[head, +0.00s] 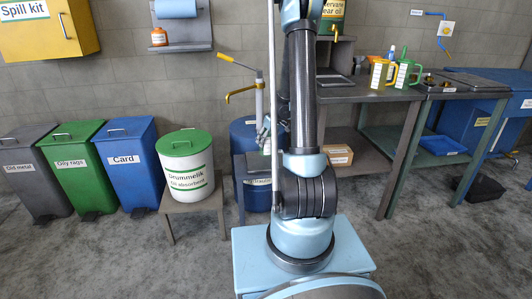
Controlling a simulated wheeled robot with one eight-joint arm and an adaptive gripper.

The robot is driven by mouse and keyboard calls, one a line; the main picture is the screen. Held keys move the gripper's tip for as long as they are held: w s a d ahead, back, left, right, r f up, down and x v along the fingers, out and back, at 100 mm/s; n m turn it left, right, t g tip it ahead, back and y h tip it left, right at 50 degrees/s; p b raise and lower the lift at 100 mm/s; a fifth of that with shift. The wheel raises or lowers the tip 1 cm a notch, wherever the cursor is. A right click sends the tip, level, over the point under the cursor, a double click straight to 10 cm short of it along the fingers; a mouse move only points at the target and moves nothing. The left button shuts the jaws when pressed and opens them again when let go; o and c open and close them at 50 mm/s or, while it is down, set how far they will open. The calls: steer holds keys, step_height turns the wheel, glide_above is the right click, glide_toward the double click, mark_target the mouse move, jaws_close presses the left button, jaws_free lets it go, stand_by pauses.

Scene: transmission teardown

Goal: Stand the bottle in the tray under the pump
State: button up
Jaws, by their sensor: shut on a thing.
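The pump (259,98), with a yellow spout and lever, stands on a blue drum (241,132) against the back wall. My gripper (264,132) shows only in part at the left edge of my arm, just below and right of the spout. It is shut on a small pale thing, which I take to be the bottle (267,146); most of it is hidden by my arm.
A white drum with a green lid (190,180) sits on a low stand to the left, beside several bins (131,170). A workbench (365,95) with yellow and green jugs (404,72) is to the right. The front floor is clear.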

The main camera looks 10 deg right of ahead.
mark_target(267, 148)
steer(key=shift+f, duration=2.8)
steer(key=o, duration=1)
steer(key=shift+s+r, duration=0.1)
